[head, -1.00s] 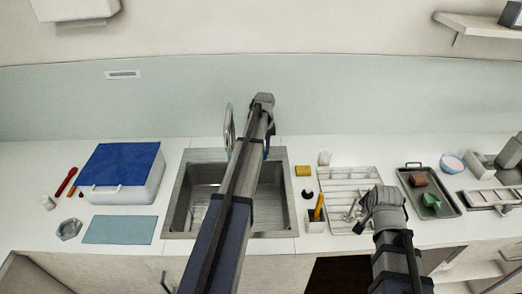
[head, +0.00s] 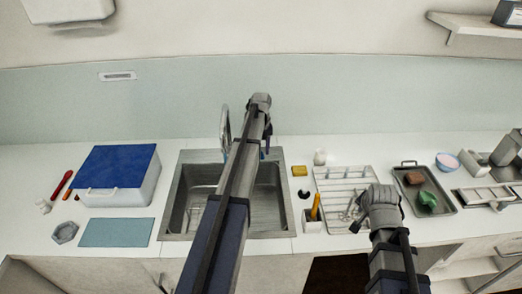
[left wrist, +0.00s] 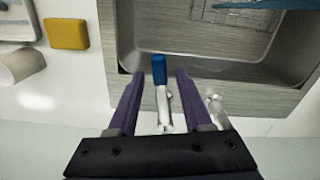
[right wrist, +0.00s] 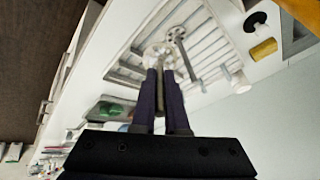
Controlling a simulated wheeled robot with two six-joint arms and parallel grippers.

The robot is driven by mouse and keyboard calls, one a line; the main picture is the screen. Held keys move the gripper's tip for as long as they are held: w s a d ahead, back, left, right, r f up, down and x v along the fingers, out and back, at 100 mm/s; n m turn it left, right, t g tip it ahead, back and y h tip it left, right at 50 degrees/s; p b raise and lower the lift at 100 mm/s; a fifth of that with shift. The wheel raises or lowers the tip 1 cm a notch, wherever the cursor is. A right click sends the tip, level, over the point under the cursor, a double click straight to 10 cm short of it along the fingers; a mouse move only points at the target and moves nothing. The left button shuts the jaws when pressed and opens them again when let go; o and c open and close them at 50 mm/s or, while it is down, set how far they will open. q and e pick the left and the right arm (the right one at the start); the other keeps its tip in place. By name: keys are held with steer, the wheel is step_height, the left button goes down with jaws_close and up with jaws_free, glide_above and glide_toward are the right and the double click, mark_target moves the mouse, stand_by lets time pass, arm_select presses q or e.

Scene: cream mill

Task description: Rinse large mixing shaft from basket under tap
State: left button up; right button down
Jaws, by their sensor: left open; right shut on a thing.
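The tap (head: 225,130) stands behind the steel sink (head: 172,205). My left gripper (left wrist: 157,80) is open at the tap, pointing down. In the left wrist view, a blue-tipped tap lever (left wrist: 160,72) lies between its fingers, with a gap on both sides. The white wire basket (head: 330,182) stands on the counter right of the sink, with metal parts in it. My right gripper (right wrist: 162,72) is low over the basket's front right, shut on a metal piece that looks like the large mixing shaft (right wrist: 157,54). Its fingers partly hide the piece, and the head view hides the grip.
A yellow sponge (head: 300,170) and a holder with an orange-handled tool (head: 315,207) stand between sink and basket. A dark tray (head: 447,207) with a brown and a green item lies right of the basket. A blue-lidded box (head: 118,190) stands left of the sink.

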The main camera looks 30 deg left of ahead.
step_height(320, 180, up, 12)
steer(key=p, duration=1.1)
steer(key=shift+p, duration=0.35)
steer(key=shift+f, duration=0.1)
